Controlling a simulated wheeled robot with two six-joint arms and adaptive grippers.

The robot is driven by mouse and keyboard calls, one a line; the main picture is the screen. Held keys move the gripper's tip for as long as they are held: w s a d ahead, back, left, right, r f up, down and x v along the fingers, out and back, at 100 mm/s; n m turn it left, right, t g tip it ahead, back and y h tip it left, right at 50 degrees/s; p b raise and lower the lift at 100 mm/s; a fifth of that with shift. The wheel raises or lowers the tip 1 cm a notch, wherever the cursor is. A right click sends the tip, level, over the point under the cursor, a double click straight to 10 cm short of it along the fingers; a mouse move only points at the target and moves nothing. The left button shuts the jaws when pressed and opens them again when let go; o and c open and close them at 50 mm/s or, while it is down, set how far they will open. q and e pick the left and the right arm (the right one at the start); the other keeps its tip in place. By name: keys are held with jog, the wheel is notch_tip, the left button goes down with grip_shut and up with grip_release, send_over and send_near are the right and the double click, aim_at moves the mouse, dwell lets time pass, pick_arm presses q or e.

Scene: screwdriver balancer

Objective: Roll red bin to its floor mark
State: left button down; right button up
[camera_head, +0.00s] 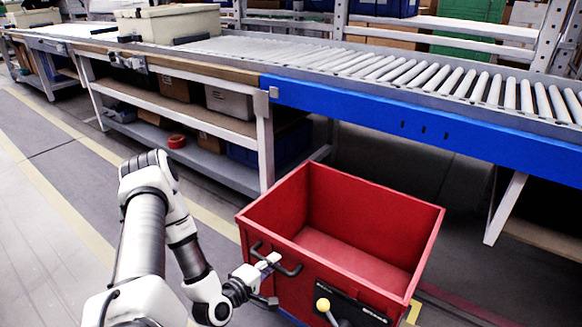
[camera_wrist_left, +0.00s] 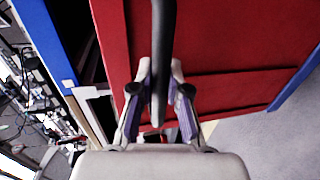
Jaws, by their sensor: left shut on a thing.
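The red bin (camera_head: 365,213) stands on the floor in front of the roller conveyor in the head view; it is open-topped and its inside looks empty. Its near face carries a dark bar handle (camera_head: 287,268). My left gripper (camera_head: 271,259) is shut on that handle at the bin's left part. In the left wrist view the fingers (camera_wrist_left: 160,95) close around the dark handle (camera_wrist_left: 163,40), with the red bin wall (camera_wrist_left: 225,45) behind. A yellow floor marking (camera_head: 413,311) shows at the bin's lower right. My right gripper is not in view.
A roller conveyor with a blue side rail (camera_head: 420,125) runs behind the bin. A workbench with shelves (camera_head: 185,105) stands at the back left. Floor at the left is clear, with painted lines.

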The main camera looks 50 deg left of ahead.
pick_arm(q)
jog(key=v, duration=0.2)
jog(key=f+v, duration=0.1)
jog(key=v, duration=0.2)
jog(key=shift+s+d, duration=0.1)
jog(key=shift+s, duration=0.2)
jog(key=c, duration=1.1)
grip_release()
jog(key=shift+c, duration=0.2)
